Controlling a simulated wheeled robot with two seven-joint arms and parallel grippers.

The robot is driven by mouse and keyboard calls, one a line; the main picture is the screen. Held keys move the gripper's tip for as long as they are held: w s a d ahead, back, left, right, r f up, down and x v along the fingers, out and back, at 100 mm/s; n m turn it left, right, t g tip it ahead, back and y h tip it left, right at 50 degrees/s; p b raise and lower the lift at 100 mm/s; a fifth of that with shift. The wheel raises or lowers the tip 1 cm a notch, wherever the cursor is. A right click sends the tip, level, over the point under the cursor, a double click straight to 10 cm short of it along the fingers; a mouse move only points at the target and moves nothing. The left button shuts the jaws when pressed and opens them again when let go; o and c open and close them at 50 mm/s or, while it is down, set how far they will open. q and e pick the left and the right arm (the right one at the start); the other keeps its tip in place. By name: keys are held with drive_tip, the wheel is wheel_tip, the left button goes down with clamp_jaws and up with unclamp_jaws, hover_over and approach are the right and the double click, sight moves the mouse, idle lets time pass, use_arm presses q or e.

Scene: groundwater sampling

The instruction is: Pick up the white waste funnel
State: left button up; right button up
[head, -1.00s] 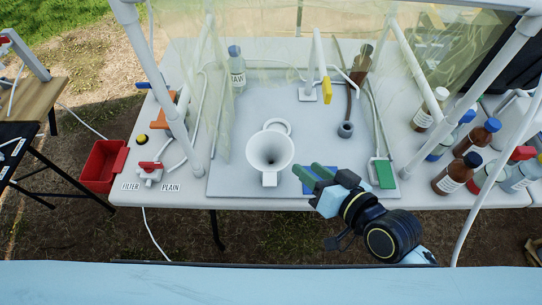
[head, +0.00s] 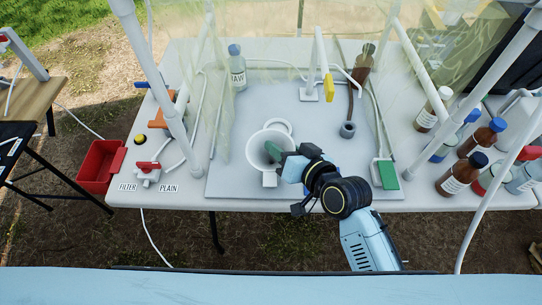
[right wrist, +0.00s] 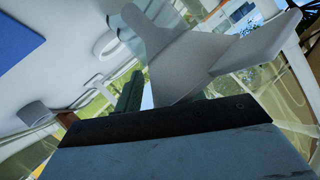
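The white waste funnel (head: 256,158) stands mouth-up on the grey mat at the front of the bench. My right gripper (head: 271,149) reaches in from the right, with a green finger over or inside the funnel's mouth. In the right wrist view the funnel (right wrist: 187,62) looms large and close in front of the gripper. One green finger (right wrist: 129,95) shows to its left; the other is mostly hidden behind the funnel. The fingers look apart. I cannot tell whether they touch the wall. My left gripper is not in view.
A white ring (head: 281,124) sits just behind the funnel. A clear RAW bottle (head: 237,70) and a brown bottle (head: 361,64) stand farther back. White frame posts (head: 160,85) flank the mat (head: 230,180). A green block (head: 387,174) lies at right, near several bottles.

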clamp_jaws()
idle(0.3)
